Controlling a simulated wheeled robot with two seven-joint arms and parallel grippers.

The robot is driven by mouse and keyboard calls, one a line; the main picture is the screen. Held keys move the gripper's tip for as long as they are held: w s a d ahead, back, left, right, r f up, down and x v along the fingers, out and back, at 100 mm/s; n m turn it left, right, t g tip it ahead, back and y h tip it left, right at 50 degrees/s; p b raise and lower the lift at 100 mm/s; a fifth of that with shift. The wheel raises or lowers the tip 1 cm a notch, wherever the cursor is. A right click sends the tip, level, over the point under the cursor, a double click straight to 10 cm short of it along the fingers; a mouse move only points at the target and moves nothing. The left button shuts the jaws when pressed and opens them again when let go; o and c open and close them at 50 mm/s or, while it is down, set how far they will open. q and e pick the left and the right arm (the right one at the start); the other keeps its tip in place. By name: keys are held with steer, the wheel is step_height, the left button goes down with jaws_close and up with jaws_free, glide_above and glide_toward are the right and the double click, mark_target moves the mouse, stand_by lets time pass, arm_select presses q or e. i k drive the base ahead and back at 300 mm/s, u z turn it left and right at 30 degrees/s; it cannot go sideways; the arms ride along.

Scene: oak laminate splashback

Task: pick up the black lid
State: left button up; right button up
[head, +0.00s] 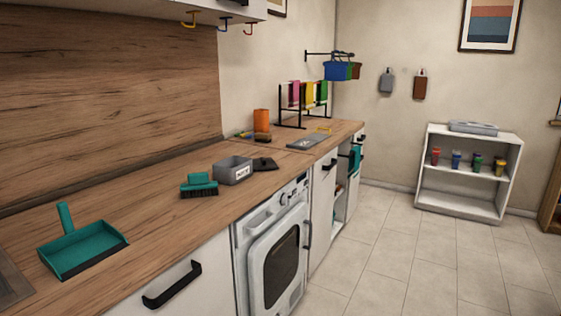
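A flat black lid (264,164) lies on the wooden counter (150,218). It is just right of a small grey box (234,170) with a white label, near the counter's front edge above the white washing machine. The box looks open at the top. Neither of my grippers shows in the head view.
A teal brush (198,184) and a teal dustpan (82,248) lie left of the box. A washing machine (275,250) stands below; the floor at right is clear.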

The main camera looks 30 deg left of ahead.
mark_target(262, 164)
steer(key=i, duration=2.35)
steer(key=u, duration=1.1)
